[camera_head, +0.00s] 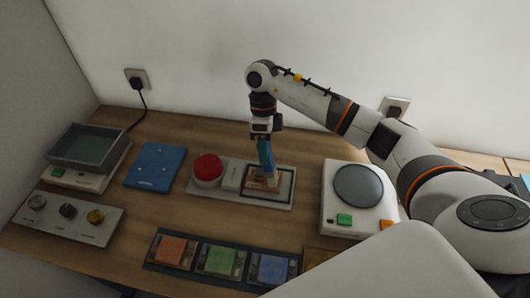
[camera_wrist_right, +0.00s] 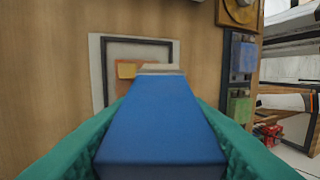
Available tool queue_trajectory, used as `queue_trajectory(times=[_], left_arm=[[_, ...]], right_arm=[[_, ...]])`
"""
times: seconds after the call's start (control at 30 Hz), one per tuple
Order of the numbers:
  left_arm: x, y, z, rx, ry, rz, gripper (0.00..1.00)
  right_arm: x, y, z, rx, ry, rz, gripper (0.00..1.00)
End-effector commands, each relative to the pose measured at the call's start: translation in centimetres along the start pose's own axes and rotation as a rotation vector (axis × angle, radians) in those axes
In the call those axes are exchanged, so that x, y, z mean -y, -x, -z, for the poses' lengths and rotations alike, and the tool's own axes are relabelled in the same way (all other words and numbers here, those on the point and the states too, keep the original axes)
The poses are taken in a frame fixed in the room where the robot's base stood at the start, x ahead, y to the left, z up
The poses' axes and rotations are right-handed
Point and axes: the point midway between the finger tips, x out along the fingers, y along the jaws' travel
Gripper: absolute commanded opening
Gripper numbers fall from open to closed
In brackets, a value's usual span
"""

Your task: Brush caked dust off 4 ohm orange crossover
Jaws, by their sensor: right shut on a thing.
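My right gripper (camera_head: 264,142) points down over the white plate (camera_head: 283,203) and is shut on the blue handle of a brush (camera_head: 265,158). In the right wrist view the blue handle (camera_wrist_right: 160,120) lies between the teal fingers, with pale bristles (camera_wrist_right: 160,69) at its far end. The bristles overlap a board with an orange part (camera_wrist_right: 127,69) inside the dark frame (camera_wrist_right: 135,41). The brush hides much of that board, and I cannot tell whether bristles touch it. A second orange board (camera_head: 174,250) lies in the front row. My left gripper is out of view.
A red dome button (camera_head: 208,168) is left of the frame. Green (camera_head: 220,260) and blue (camera_head: 271,268) boards share the front strip. A round-topped white device (camera_head: 358,184) stands right, under my arm. A blue panel (camera_head: 156,165), grey tray (camera_head: 88,146) and knob box (camera_head: 67,218) are left.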

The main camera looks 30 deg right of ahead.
Motion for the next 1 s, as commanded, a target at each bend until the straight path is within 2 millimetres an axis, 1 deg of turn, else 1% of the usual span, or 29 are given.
queue_trajectory(times=[0.03,0.17,0.4,0.6,0.73,1.0], left_arm=[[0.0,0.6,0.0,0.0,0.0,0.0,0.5],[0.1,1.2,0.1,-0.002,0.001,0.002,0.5],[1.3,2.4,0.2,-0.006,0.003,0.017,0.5],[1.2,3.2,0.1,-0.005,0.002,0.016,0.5],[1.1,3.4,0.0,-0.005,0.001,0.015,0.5],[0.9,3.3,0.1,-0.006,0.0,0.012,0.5]], right_arm=[[0.1,0.7,-0.2,0.002,-0.003,-0.001,0.0],[0.3,1.8,-0.5,0.002,-0.006,0.0,0.0],[0.8,3.9,-0.9,0.001,-0.011,0.0,0.0],[1.2,5.4,-1.2,0.0,-0.016,0.001,0.0],[1.3,5.8,-1.4,0.0,-0.017,0.002,0.0],[1.3,5.7,-1.3,0.0,-0.017,0.002,0.0]])
